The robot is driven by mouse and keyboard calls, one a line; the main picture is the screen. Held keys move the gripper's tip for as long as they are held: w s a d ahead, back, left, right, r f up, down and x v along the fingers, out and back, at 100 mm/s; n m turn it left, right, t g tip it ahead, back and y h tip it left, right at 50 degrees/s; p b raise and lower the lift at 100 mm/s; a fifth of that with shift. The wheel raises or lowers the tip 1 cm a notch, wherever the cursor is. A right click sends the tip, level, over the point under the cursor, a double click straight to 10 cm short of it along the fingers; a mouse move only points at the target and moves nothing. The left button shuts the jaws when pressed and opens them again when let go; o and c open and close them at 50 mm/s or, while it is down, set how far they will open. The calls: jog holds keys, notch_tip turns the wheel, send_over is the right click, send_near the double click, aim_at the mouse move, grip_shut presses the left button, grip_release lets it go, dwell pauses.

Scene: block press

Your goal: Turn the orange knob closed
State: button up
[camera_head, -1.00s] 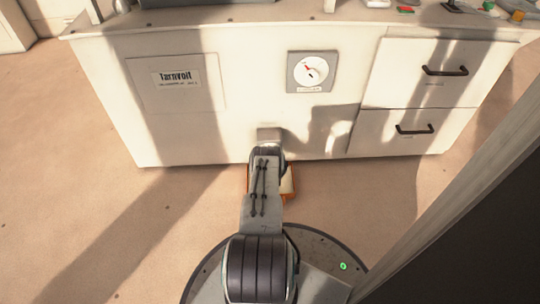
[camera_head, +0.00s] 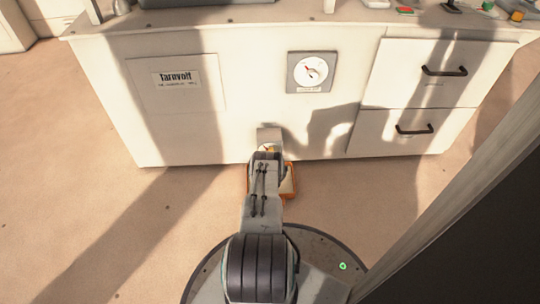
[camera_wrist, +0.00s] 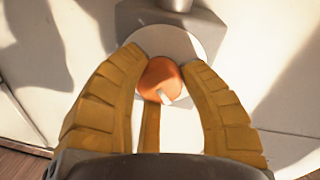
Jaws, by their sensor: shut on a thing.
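The orange knob (camera_wrist: 160,80) sits in the middle of the wrist view, on a pale round disc (camera_wrist: 186,44) with a grey fitting behind it. It has a small white mark on its lower right part. My gripper (camera_wrist: 166,76) has its yellow ribbed fingers around the knob, one on each side, and is shut on it. In the head view my arm hides the knob. Only the grey fitting (camera_head: 269,134) shows low on the cabinet front, just beyond the end of my arm.
The white cabinet (camera_head: 230,120) stands before me. A round gauge (camera_head: 311,72) is above the fitting. Two drawers (camera_head: 428,70) with dark handles are at the right, and a labelled panel (camera_head: 175,84) is at the left.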

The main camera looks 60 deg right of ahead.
jog(key=shift+n, duration=0.4)
jog(key=o, duration=1.2)
jog(key=shift+r, duration=5)
